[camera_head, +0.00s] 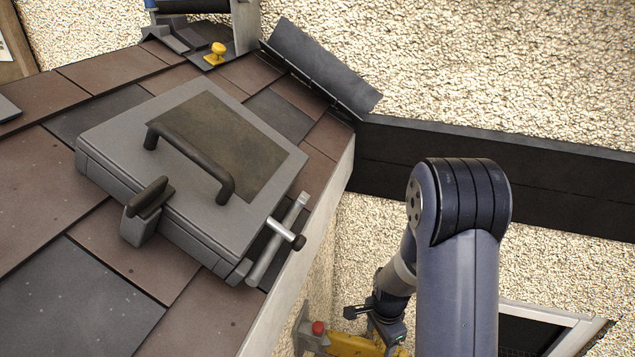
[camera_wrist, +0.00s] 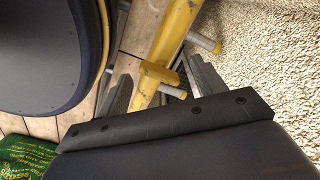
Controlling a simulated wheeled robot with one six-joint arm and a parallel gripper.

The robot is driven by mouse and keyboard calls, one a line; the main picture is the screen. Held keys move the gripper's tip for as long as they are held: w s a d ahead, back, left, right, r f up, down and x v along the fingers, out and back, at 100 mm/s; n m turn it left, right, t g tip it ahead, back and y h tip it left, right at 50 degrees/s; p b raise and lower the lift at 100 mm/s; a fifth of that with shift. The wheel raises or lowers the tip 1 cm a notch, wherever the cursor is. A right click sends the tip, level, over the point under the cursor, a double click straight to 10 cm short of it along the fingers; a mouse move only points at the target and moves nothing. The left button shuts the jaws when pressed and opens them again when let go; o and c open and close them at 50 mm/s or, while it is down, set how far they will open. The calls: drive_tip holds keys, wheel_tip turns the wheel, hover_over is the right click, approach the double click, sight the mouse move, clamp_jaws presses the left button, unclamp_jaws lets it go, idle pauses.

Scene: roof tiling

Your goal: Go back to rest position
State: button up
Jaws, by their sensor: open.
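My gripper (camera_wrist: 160,84) is open in the wrist view, its two grey ridged fingers standing apart. In the head view my arm hangs at the lower right, off the roof's edge, pointing down. Its end is small and partly hidden near a yellow part (camera_head: 355,345) with a red knob (camera_head: 318,328).
A grey lidded case (camera_head: 112,150) with a black handle lies on the brown and dark roof tiles (camera_head: 60,300), by the roof edge. A dark board (camera_head: 560,185) runs along the rough wall. A yellow knob (camera_head: 216,54) stands at the back. A green printed bag (camera_wrist: 25,155) lies lower left.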

drive_tip(key=n+b, duration=0.1)
drive_tip(key=n, duration=0.3)
drive_tip(key=shift+n, duration=0.4)
drive_tip(key=n+b, duration=0.1)
drive_tip(key=n, duration=0.4)
drive_tip(key=shift+r+p, duration=0.35)
drive_tip(key=shift+r, duration=0.55)
drive_tip(key=shift+r, duration=0.1)
